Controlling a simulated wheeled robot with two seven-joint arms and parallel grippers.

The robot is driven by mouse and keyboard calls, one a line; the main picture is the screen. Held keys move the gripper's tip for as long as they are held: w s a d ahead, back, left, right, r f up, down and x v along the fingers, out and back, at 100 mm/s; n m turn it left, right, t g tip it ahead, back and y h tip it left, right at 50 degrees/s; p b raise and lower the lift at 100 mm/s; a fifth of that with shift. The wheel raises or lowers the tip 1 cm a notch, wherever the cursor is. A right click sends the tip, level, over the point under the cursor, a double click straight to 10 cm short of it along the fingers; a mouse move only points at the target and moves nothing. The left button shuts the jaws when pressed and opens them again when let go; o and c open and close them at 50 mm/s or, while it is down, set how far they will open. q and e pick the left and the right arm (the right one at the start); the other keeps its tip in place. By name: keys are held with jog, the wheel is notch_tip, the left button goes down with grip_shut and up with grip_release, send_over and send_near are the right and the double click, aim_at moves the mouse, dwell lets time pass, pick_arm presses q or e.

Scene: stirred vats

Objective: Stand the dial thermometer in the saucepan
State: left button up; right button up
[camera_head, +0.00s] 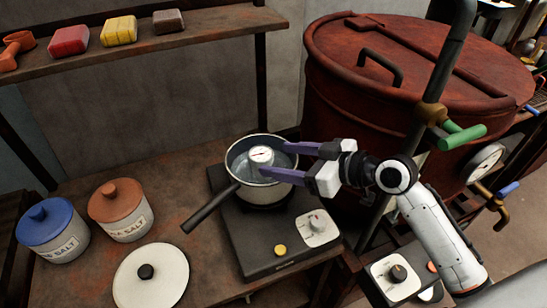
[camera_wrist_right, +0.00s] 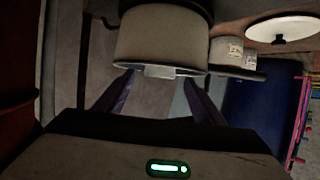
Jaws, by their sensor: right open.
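The saucepan (camera_head: 248,190) stands on a dark hotplate, with its handle pointing to the front left. The dial thermometer (camera_head: 261,155) shows its round, pale dial face-up within the pan's mouth. Its stem is hidden, so I cannot tell how it rests inside. My right gripper (camera_head: 275,159) reaches in from the right and is open, with its purple fingers over the pan on either side of the dial. In the right wrist view, the pan wall (camera_wrist_right: 160,38) lies beyond the open fingers (camera_wrist_right: 158,80). A pale piece shows at the rim, perhaps the dial. My left gripper is out of view.
The hotplate (camera_head: 253,238) has a knob. Left of it lie a white lid (camera_head: 168,275) and two salt jars (camera_head: 122,222), (camera_head: 52,240). A large red vat (camera_head: 340,110) stands behind on the right. A shelf (camera_head: 215,22) runs along the back left.

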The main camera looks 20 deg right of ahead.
jog(key=v, duration=0.8)
jog(key=shift+s+r, duration=0.15)
jog(key=shift+d, duration=0.1)
